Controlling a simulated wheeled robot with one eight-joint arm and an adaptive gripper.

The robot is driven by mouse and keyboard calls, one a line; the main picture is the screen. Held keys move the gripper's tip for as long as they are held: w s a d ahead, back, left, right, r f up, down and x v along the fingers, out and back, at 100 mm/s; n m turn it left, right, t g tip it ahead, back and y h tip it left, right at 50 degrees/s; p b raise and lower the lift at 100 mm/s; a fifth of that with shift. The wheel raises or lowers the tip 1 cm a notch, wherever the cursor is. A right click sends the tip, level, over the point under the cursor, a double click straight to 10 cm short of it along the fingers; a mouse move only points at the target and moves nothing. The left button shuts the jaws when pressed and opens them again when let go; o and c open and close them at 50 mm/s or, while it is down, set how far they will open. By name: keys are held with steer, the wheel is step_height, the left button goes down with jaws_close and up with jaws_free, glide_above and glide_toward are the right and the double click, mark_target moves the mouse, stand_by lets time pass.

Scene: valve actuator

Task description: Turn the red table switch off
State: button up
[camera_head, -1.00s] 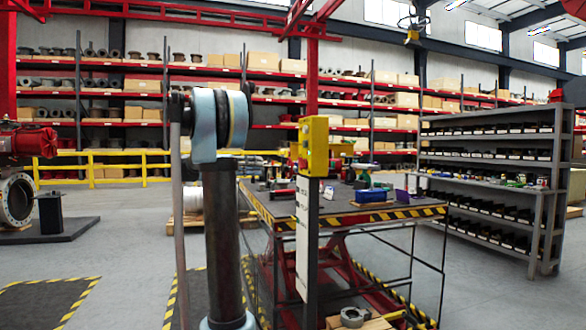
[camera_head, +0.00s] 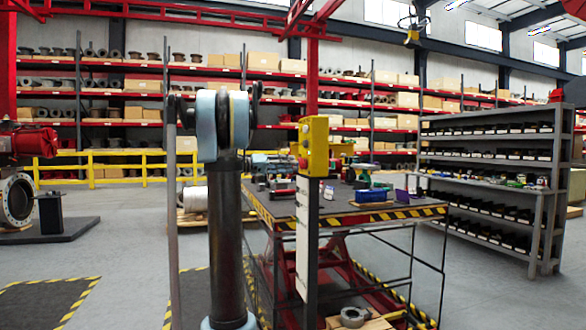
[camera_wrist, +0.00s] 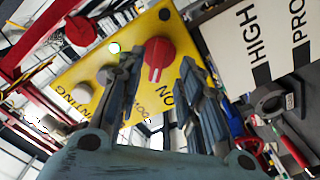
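A yellow control box (camera_head: 318,146) stands on a post at the front of the lift table in the head view. In the wrist view its yellow panel (camera_wrist: 118,75) lies tilted across the picture. A red rotary switch (camera_wrist: 157,58) with a raised grip bar is on the panel, near the letters "ON". My gripper (camera_wrist: 158,66) is open, with one finger on each side of the switch in the picture. I cannot tell whether the fingers touch it. The gripper is not visible in the head view.
The panel also carries a red round button (camera_wrist: 80,31) and a pale button (camera_wrist: 78,92). The lift table (camera_head: 375,216) with striped edges holds tools and small bins. A grey shelf rack (camera_head: 490,160) stands right. Open floor lies left.

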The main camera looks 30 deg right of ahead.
mark_target(302, 163)
steer(key=shift+x, duration=1.9)
jaws_close()
